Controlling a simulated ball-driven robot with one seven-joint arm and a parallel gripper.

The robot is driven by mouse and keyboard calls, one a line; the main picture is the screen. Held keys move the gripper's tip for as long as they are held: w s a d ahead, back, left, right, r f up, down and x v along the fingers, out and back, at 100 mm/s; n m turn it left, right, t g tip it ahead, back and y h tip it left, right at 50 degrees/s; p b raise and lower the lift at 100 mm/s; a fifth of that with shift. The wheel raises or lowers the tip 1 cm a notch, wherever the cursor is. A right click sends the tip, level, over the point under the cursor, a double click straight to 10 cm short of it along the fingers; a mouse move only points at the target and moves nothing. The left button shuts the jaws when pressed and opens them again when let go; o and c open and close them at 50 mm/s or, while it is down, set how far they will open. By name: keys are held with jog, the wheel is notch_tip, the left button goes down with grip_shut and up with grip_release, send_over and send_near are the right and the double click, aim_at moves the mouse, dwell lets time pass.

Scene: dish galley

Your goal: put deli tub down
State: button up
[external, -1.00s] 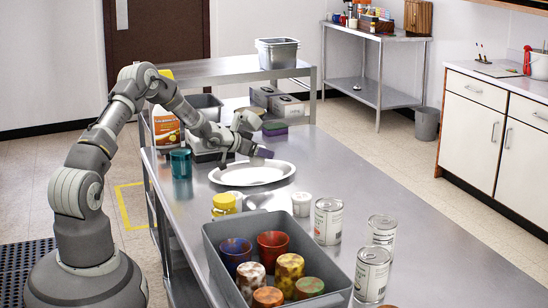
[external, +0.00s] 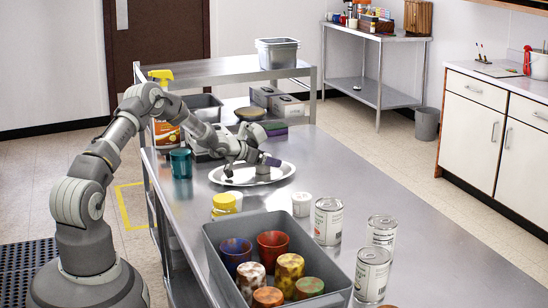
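My gripper (external: 266,162) is low over the white oval platter (external: 226,180) on the steel table. A small pale shape (external: 263,174) shows just under the fingers, at the platter. It may be the deli tub, but it is too small and covered to be sure. Whether the fingers are closed on it cannot be made out. A small white lidded tub (external: 301,205) stands upright on the table, in front and to the right of the platter, apart from my gripper.
A grey bin (external: 335,285) with several colored cups stands at the front. Several cans (external: 328,222) stand to its right. A yellow-lidded jar (external: 224,203) and teal cup (external: 181,163) are near the left edge. The table's right part (external: 440,230) is clear.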

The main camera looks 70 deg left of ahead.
dwell(0.5)
jog(key=shift+s+r, duration=0.1)
jog(key=shift+r, duration=0.1)
jog(key=p+v, duration=0.3)
jog(key=v, duration=0.8)
jog(key=shift+s+d+r, duration=0.1)
jog(key=shift+s+r, duration=0.05)
jog(key=shift+s, duration=0.2)
jog(key=w+d+r+y, duration=0.15)
jog(key=d+r, duration=0.35)
jog(key=r, duration=0.6)
jog(key=w+d+r+m, duration=0.1)
jog(key=w+d+r, duration=0.2)
jog(key=d+r, duration=0.55)
jog(key=w+d+r+y, duration=0.1)
jog(key=w+d+r, duration=0.15)
jog(key=r, duration=1.05)
jog(key=s+d+r+t+h, duration=0.1)
jog(key=s+d+r+h, duration=0.1)
jog(key=s+d+r, duration=0.7)
jog(key=s+d+r+m+t+h, duration=0.1)
jog(key=s+d+r+h, duration=0.2)
jog(key=s+d+r, duration=0.7)
jog(key=d+r, duration=0.4)
jog(key=r, duration=0.3)
jog(key=shift+s+t, duration=0.2)
jog(key=shift+t, duration=0.2)
